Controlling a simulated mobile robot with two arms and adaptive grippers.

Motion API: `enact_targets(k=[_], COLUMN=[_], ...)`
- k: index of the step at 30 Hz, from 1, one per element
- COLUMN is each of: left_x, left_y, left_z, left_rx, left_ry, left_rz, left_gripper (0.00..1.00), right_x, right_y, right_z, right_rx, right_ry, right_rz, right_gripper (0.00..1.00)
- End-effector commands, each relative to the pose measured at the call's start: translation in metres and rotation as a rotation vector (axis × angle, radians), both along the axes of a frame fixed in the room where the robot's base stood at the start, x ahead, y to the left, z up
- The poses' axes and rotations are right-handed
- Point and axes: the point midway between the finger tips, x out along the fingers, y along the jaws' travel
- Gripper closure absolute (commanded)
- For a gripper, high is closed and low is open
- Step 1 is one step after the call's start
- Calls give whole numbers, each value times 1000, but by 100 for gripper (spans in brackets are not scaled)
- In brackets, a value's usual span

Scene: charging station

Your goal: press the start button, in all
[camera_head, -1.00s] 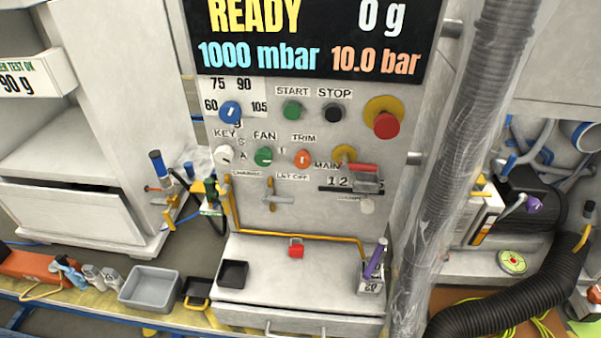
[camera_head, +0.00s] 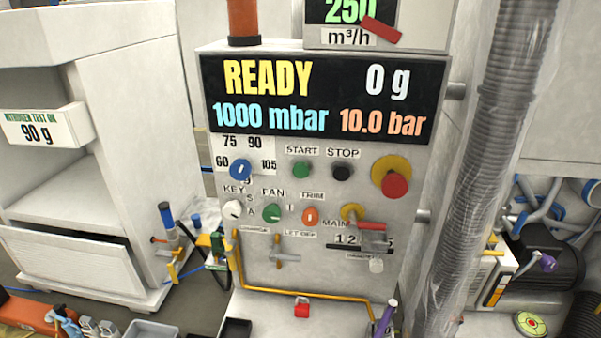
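The green start button (camera_head: 301,170) sits on the grey control panel (camera_head: 330,270) under a START label. The black stop button (camera_head: 342,172) is just right of it under a STOP label. The display (camera_head: 320,97) above reads READY, 0 g, 1000 mbar and 10.0 bar. Neither of my grippers shows in the head view, and nothing covers the start button.
A red mushroom button (camera_head: 394,184) on a yellow base is at the panel's right. A blue knob (camera_head: 240,169), a green fan knob (camera_head: 271,213) and an orange trim knob (camera_head: 310,216) are nearby. A ribbed hose (camera_head: 465,170) runs down the right side.

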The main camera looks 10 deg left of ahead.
Motion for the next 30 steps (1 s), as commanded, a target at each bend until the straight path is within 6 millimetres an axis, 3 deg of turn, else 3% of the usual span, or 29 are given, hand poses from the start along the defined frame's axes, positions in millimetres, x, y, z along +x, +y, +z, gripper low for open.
enact_targets(k=[1, 9, 30], left_x=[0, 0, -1], left_y=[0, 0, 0], left_z=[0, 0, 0], left_rx=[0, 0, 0], left_ry=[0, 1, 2], left_rz=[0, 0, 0], left_gripper=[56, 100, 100], right_x=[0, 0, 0], right_y=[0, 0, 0], right_z=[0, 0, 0], right_rx=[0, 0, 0], right_ry=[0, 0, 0], right_rz=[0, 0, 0], right_gripper=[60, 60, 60])
